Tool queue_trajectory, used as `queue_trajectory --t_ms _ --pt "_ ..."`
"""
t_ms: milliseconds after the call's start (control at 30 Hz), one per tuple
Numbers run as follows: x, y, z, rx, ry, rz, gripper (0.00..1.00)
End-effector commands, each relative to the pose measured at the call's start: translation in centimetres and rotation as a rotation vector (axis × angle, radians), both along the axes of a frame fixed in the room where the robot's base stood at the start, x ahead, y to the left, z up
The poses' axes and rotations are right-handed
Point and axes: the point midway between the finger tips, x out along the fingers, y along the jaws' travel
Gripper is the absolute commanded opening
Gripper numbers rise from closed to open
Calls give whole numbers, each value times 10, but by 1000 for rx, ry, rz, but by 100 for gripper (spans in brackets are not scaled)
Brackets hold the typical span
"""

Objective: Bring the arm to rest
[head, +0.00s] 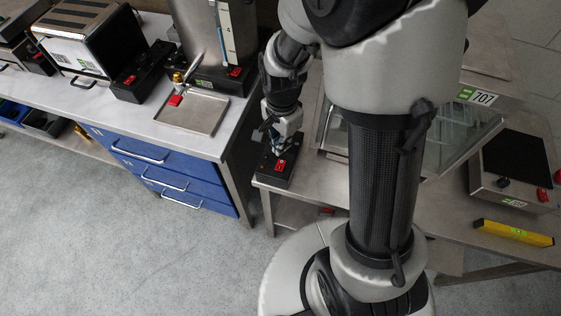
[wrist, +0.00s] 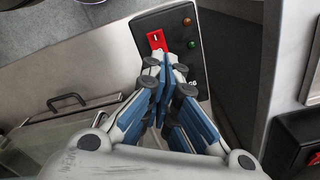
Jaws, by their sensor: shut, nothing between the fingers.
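My gripper (head: 277,147) hangs pointing down at the left end of the right-hand metal table, just above a black switch box (head: 272,173) with a red rocker switch (head: 280,165). In the wrist view my gripper (wrist: 170,62) is shut and empty. Its blue-grey fingers are in front of the black box (wrist: 190,85), close to the red switch (wrist: 157,40). I cannot tell whether the fingertips touch the box. The rest of my arm bends over the right-hand table and hides part of it.
A glass-fronted appliance (head: 465,135) stands close to the right of my gripper. A steel counter (head: 140,110) with blue drawers (head: 170,170) holds a toaster (head: 85,40), a steel urn (head: 200,35) and a drip tray (head: 192,112). A yellow level (head: 512,232) lies at the right. The floor (head: 110,240) at left is clear.

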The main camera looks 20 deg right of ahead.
Motion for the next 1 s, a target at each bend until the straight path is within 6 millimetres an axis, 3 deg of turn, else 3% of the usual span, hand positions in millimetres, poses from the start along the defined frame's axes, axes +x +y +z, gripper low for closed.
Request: queue_trajectory --t_ms 467,567,667,800,1000 --pt "-1 0 6 0 -9 17 0" --pt "-3 0 28 -2 -39 86 0" --pt "-13 0 64 -9 -87 210 0" --pt "-37 0 117 -36 -163 428 0" --pt "-84 -1 174 -104 -263 737 0"
